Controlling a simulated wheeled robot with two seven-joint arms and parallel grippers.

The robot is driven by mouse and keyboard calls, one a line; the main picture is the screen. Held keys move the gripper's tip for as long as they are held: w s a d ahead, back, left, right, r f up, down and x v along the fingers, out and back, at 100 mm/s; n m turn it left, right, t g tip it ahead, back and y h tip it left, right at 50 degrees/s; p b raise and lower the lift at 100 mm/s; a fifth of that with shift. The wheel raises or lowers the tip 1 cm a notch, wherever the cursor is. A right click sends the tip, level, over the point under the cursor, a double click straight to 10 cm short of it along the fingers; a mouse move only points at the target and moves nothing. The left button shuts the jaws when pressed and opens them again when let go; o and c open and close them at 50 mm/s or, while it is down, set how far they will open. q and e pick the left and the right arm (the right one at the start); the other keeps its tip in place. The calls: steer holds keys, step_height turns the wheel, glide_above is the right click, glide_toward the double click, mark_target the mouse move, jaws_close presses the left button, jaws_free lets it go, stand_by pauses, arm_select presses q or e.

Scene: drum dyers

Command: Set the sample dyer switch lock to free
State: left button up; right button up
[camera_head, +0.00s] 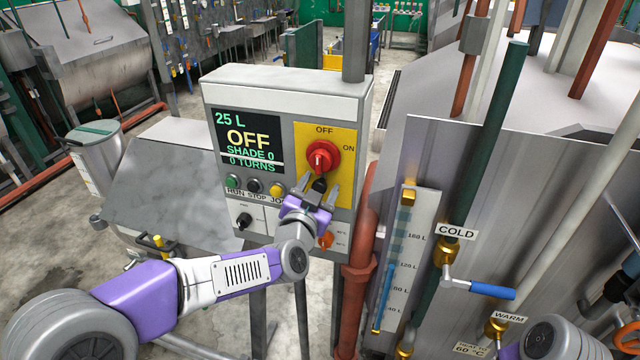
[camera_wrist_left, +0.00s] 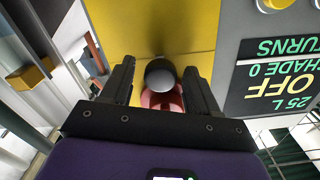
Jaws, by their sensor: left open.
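The sample dyer's control box has a yellow plate (camera_head: 344,172) marked OFF and ON, carrying a red rotary switch (camera_head: 322,155) with its pointer mark up toward OFF. A small black round-ended part (camera_head: 319,185), which looks like the switch lock, sits just below the red knob. In the left wrist view this black part (camera_wrist_left: 160,73) stands between my fingers, with red behind it. My left gripper (camera_head: 319,190) is open around it, one finger on each side with gaps visible. I cannot tell the lock's setting. My right gripper is out of view.
The display (camera_head: 248,141) reads 25 L, OFF, SHADE 0, 0 TURNS. Buttons (camera_head: 254,186) and a black selector (camera_head: 244,221) sit left of my gripper. A red pipe (camera_head: 362,240), level gauge (camera_head: 409,255) and blue-handled COLD valve (camera_head: 492,290) stand to the right.

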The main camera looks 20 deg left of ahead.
arm_select(q)
steer(key=shift+w, duration=0.55)
jaws_close()
